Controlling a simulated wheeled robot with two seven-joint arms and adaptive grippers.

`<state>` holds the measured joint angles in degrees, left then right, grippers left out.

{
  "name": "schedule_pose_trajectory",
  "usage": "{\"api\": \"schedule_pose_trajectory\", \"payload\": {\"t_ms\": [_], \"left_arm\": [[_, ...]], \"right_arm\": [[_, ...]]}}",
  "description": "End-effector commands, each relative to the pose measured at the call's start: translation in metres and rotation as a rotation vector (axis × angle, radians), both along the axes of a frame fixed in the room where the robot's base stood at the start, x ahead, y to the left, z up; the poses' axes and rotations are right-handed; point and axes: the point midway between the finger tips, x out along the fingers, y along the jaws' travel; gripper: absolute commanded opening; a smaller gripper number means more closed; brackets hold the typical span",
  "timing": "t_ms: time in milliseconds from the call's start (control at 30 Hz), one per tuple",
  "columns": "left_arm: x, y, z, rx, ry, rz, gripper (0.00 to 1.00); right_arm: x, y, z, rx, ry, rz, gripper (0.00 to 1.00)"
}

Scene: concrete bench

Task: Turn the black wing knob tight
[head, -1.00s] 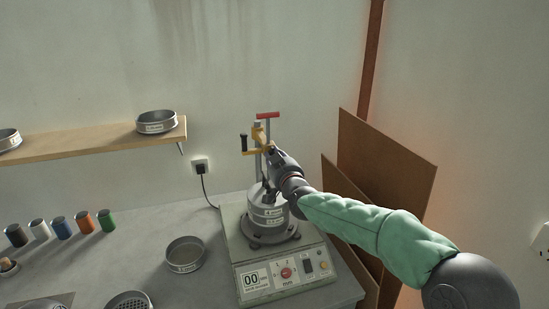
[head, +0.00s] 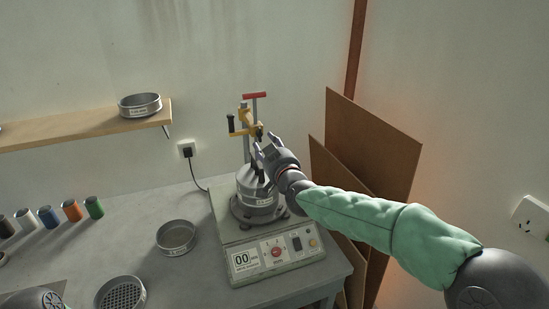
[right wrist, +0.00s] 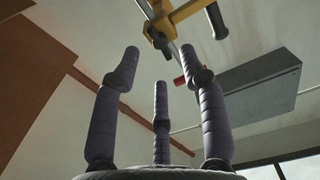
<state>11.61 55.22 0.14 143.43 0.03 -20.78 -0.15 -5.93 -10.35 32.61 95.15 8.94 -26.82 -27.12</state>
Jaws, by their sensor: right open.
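The clamp (head: 243,132) is yellow and sits on upright rods above a stack of steel sieves (head: 257,190) on the shaker. A black upright grip (head: 231,123) stands at the clamp's left end; no wing shape can be made out on it. In the right wrist view the clamp (right wrist: 165,22) and a black cylinder (right wrist: 215,20) show beyond the fingertips. My right gripper (head: 265,141) is open and empty, its fingers pointing up just right of and below the clamp. The wrist view shows its three fingers (right wrist: 160,62) spread apart, touching nothing visible. My left gripper is out of view.
A red T-handle (head: 255,95) tops the rod. The shaker's control panel (head: 272,255) faces front. A loose sieve (head: 176,237) and several coloured tins (head: 71,210) lie left on the bench. Brown boards (head: 375,150) lean on the wall to the right.

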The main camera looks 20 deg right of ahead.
Motion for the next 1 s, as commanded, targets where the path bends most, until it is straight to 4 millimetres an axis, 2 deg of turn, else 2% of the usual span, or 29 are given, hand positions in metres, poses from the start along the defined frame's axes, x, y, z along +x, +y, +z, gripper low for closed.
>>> {"api": "schedule_pose_trajectory", "payload": {"t_ms": [200,400,600,1000], "left_arm": [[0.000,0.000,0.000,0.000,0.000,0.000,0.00],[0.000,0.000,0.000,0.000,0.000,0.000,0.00],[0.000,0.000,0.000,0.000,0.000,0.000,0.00],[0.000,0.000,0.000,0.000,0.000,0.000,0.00]], "right_arm": [[-0.036,-0.001,0.000,0.001,0.001,0.000,0.43],[-0.056,-0.002,-0.001,0.001,0.003,0.001,0.43],[-0.063,-0.002,-0.002,0.001,0.004,0.001,0.43],[-0.063,-0.002,-0.002,0.001,0.003,0.001,0.43]]}}
